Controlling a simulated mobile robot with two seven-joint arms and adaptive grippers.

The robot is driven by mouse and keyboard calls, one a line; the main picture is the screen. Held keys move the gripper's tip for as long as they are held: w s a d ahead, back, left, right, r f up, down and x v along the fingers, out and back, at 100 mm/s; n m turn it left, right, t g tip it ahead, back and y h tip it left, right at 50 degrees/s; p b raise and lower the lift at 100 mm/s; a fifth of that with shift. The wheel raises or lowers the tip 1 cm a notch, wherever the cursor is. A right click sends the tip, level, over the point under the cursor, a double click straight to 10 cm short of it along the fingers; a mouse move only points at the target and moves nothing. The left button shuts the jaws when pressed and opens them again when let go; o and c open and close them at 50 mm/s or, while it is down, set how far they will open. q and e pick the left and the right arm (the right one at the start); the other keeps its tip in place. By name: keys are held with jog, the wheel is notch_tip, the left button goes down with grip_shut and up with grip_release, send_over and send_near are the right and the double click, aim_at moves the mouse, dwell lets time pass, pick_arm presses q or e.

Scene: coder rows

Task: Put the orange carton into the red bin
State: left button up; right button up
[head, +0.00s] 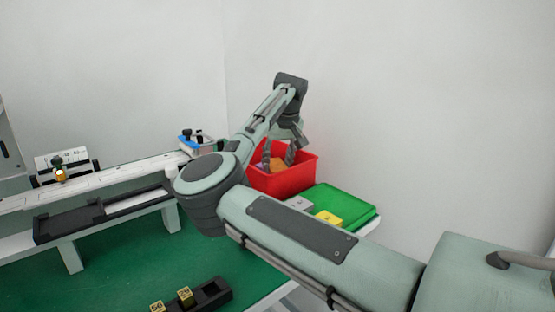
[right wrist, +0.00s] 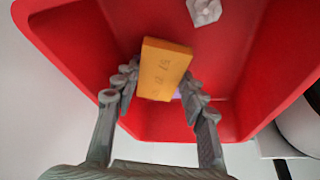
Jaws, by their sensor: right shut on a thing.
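The orange carton (right wrist: 163,68) is between the two fingers of my right gripper (right wrist: 161,80), which is shut on it. In the head view the carton (head: 277,165) shows within the opening of the red bin (head: 289,181), around rim height, with my right gripper (head: 278,156) reaching down to it from above. In the right wrist view the red bin's walls (right wrist: 80,50) surround the carton; I cannot tell whether it touches anything below. My left gripper is not in view.
A pale grey-white item (right wrist: 204,10) lies in the bin, and something purple (right wrist: 177,94) shows behind the carton. A green tray (head: 350,207) with a yellow block (head: 328,218) stands beside the bin. A blue-rimmed container (head: 197,145) stands left of it.

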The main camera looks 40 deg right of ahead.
jog(key=shift+f, duration=0.1)
jog(key=o, duration=0.9)
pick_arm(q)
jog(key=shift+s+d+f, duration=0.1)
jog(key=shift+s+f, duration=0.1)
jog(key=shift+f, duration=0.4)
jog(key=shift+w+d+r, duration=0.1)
pick_arm(e)
jog(key=shift+r, duration=0.25)
jog(key=shift+s+r, duration=0.1)
jog(key=shift+r, duration=0.45)
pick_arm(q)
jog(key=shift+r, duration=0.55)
pick_arm(e)
jog(key=v, duration=1.1)
jog(key=shift+s+a, duration=0.15)
jog(key=shift+s, duration=0.05)
